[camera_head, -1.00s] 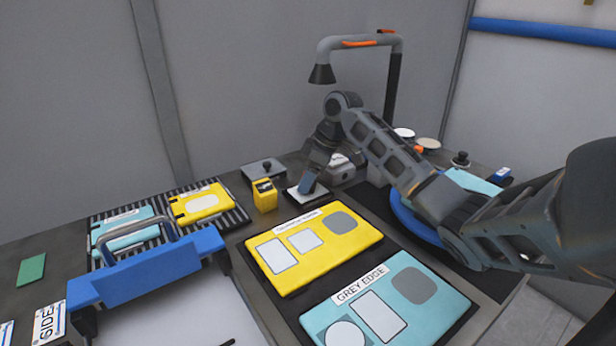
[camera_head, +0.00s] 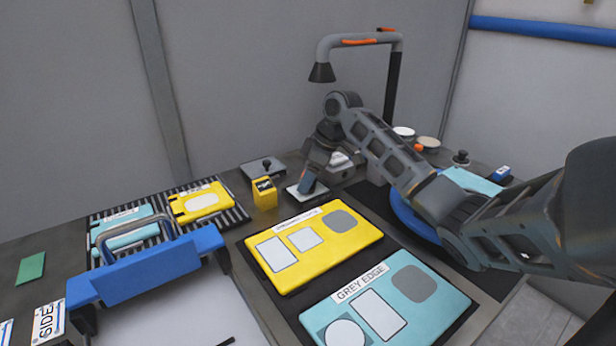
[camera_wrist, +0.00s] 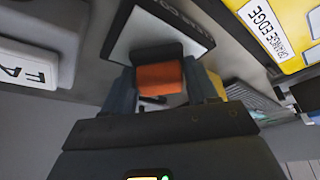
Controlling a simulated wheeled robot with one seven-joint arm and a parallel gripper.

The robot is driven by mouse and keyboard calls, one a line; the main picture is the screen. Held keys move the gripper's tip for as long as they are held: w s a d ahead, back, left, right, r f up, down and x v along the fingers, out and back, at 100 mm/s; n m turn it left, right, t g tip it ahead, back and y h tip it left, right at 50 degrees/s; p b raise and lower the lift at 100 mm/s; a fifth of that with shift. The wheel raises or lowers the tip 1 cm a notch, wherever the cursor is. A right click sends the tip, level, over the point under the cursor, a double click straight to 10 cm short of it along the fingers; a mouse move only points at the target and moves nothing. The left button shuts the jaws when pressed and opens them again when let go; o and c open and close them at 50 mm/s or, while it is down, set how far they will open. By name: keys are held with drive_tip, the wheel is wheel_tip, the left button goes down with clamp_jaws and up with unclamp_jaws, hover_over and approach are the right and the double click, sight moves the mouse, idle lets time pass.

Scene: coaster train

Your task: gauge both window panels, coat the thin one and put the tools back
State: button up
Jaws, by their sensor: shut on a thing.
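My gripper (camera_head: 307,188) is low over a dark-edged white pad (camera_head: 294,192) at the back of the bench. In the wrist view my gripper (camera_wrist: 165,88) is shut on an orange block (camera_wrist: 160,77), with the pad (camera_wrist: 125,45) just beyond it; I cannot tell whether the block touches the pad. A yellow window panel (camera_head: 355,246) labelled "ORANGE EDGE" and a teal window panel (camera_head: 440,312) labelled "GREY EDGE" lie side by side in front. A small yellow box (camera_head: 264,196) with a dark top face stands left of my gripper.
A lamp-like arched hood (camera_head: 322,72) rises behind my arm. Striped racks (camera_head: 243,213) hold smaller teal and yellow panels at left, behind a blue-handled frame (camera_head: 150,268). A green card (camera_head: 31,269) lies far left. A white box lettered "FA" (camera_wrist: 30,45) is close in the wrist view.

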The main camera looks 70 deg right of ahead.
drive_tip(key=shift+f, duration=0.4)
idle(1.4)
drive_tip(key=shift+r+p, duration=2.95)
drive_tip(key=shift+r, duration=0.65)
